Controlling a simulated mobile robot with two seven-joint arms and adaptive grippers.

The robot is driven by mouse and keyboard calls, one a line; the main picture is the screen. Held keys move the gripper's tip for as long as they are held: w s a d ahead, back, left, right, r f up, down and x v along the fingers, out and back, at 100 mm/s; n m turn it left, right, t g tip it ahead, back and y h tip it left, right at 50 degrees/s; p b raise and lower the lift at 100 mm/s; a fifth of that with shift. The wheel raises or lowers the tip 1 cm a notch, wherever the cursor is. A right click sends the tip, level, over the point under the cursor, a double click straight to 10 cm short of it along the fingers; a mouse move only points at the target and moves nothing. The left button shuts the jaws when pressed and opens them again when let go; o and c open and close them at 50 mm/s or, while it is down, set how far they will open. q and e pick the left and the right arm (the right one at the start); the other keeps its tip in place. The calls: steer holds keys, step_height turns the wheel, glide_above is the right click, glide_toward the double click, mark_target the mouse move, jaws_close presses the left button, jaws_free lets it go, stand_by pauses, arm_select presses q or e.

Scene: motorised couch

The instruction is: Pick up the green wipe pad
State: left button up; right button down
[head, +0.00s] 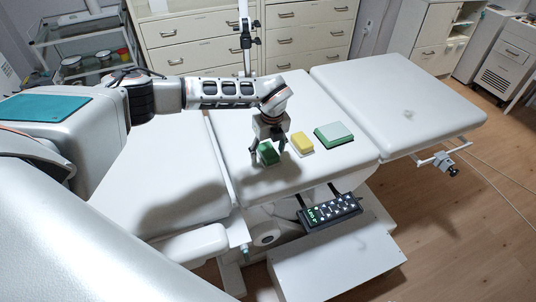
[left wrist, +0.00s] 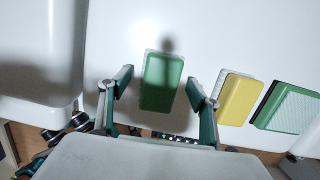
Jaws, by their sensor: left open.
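The green wipe pad (head: 267,153) lies on the white couch's middle section. In the left wrist view the green pad (left wrist: 161,84) shows a pale edge or base. My left gripper (head: 269,152) is open above the pad, pointing down. In the left wrist view its two fingers (left wrist: 160,80) stand on either side of the pad, with a gap on each side. Whether the fingertips are down at the pad's height I cannot tell. My right gripper is in neither view.
A yellow pad (head: 303,143) lies close to the right of the green one. A larger pad, pale on top with a green rim (head: 334,134), lies farther right. A black control panel (head: 330,212) hangs at the couch's near side. The couch's right section (head: 400,95) is mostly clear.

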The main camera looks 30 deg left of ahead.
mark_target(268, 150)
arm_select(q)
steer(key=shift+f, duration=0.25)
stand_by(0.3)
steer(key=c, duration=1.2)
steer(key=shift+r, duration=0.1)
step_height(268, 150, up, 20)
steer(key=shift+r+b, duration=0.2)
steer(key=shift+b, duration=0.4)
